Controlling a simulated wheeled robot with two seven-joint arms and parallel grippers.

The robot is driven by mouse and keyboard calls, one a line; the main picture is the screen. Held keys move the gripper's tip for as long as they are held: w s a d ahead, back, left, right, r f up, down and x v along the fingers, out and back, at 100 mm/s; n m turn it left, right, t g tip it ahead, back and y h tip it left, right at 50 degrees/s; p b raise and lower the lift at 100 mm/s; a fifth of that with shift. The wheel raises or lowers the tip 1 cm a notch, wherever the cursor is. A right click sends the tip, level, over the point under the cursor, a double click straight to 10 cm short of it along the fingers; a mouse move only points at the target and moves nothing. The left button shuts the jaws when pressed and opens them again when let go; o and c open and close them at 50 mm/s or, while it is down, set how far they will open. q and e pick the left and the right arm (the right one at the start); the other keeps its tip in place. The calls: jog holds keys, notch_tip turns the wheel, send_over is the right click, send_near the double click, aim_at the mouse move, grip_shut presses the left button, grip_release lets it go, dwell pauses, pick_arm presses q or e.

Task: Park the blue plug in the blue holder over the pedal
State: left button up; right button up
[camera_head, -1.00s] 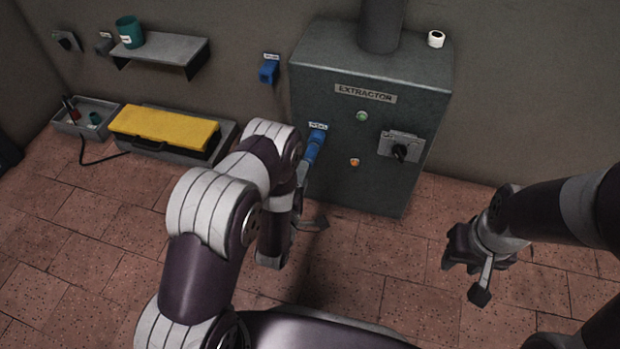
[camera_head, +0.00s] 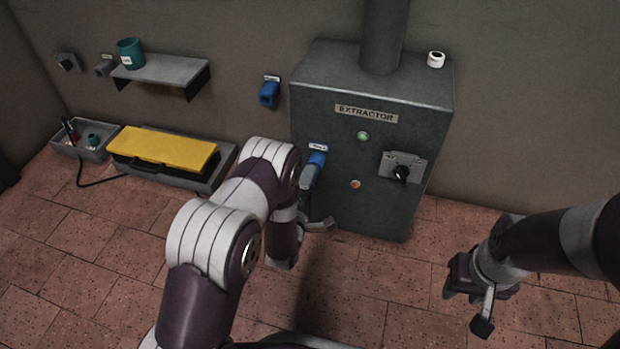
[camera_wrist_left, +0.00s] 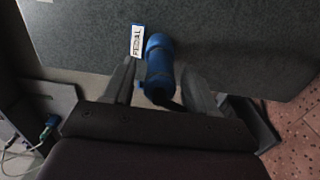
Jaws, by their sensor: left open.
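A blue plug (camera_head: 316,163) sticks out of the front of the extractor cabinet, under a small label. In the left wrist view the blue plug (camera_wrist_left: 159,62) is beside a label reading PEDAL. My left gripper (camera_head: 309,197) is open, with a finger on each side of the plug; contact cannot be told. A labelled blue fitting (camera_head: 269,94), seemingly the blue holder, is on the wall left of the cabinet. Whether it holds anything cannot be told. The yellow-topped pedal (camera_head: 165,149) lies on the floor by the wall. My right gripper (camera_head: 468,293) is off to the right, away from everything.
The cabinet (camera_head: 340,110) has a green button, an orange button and a black knob. A wall shelf (camera_head: 165,70) with a teal cup (camera_head: 130,53) hangs above the pedal. A grey tray (camera_head: 86,152) with a cable stands at far left. The front floor is clear.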

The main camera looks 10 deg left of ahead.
pick_arm(q)
jog(key=shift+w, duration=1.15)
dwell(0.4)
grip_shut()
jog(key=s+p, duration=0.2)
jog(key=s, duration=0.4)
dwell(1.1)
jog(key=shift+a, duration=0.1)
jog(key=shift+p, duration=0.4)
jog(key=a+r, duration=0.2)
jog(key=a, duration=2)
jog(key=shift+w+p, duration=0.3)
jog(key=shift+w, duration=0.05)
